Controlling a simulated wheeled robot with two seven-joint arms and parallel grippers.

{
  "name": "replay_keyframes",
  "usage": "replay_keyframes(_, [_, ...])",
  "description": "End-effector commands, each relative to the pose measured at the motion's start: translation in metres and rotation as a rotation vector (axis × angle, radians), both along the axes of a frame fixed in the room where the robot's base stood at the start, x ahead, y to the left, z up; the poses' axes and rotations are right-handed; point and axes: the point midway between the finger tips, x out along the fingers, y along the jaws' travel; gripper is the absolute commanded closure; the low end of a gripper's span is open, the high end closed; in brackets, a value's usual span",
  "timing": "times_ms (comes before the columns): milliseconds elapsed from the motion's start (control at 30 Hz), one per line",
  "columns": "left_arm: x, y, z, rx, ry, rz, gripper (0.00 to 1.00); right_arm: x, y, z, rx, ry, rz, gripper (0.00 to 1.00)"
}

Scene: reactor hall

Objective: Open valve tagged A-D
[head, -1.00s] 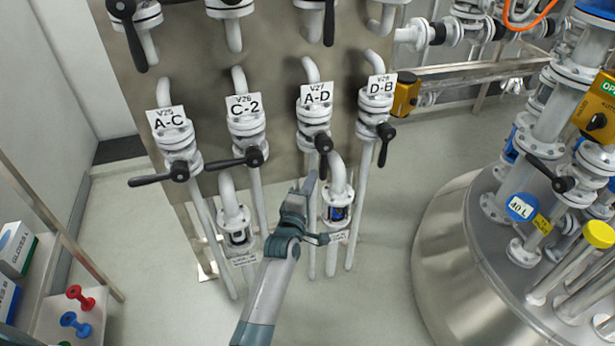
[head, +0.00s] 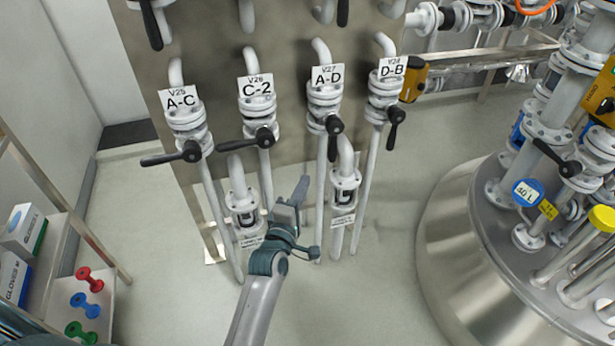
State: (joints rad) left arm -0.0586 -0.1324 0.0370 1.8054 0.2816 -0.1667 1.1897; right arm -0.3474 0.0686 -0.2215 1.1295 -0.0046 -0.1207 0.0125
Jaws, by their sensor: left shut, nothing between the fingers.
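The valve tagged A-D (head: 323,100) is on the pipe panel in the head view, third from the left in its row. Its white tag (head: 327,77) reads V27 A-D. Its black lever handle (head: 333,138) points down, roughly along the pipe. My left gripper (head: 301,190) is below and to the left of that handle, apart from it in the picture. The gripper is shut and empty, its fingers pointing up toward the panel. How far it is from the pipes in depth I cannot tell. My right gripper is not in view.
Valves A-C (head: 186,120) and C-2 (head: 257,107), left of A-D, have levers pointing left. Valve D-B (head: 385,98), close on the right, has its lever down. A steel vessel (head: 455,235) stands at the right. A shelf (head: 62,290) stands at the left. Floor between is clear.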

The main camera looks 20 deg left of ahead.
Motion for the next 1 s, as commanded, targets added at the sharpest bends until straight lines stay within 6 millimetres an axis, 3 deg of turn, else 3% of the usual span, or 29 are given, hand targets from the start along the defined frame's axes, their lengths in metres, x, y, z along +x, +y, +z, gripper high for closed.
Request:
replay_keyframes(233, [-0.018, 0.0, 0.0, -0.001, 0.0, 0.0, 1.0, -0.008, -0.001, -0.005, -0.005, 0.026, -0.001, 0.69])
replay_keyframes(433, [-0.019, 0.0, 0.0, -0.001, 0.0, 0.0, 1.0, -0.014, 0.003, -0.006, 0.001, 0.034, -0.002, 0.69])
replay_keyframes(800, [-0.018, 0.0, -0.001, 0.002, 0.001, -0.001, 1.0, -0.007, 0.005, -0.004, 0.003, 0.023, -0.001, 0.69])
replay_keyframes(933, [-0.02, -0.003, -0.013, 0.035, 0.022, -0.007, 1.0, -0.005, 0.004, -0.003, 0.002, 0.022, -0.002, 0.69])
replay_keyframes(1000, [-0.023, -0.006, -0.028, 0.077, 0.048, -0.017, 1.0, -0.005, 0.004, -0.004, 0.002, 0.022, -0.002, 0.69])
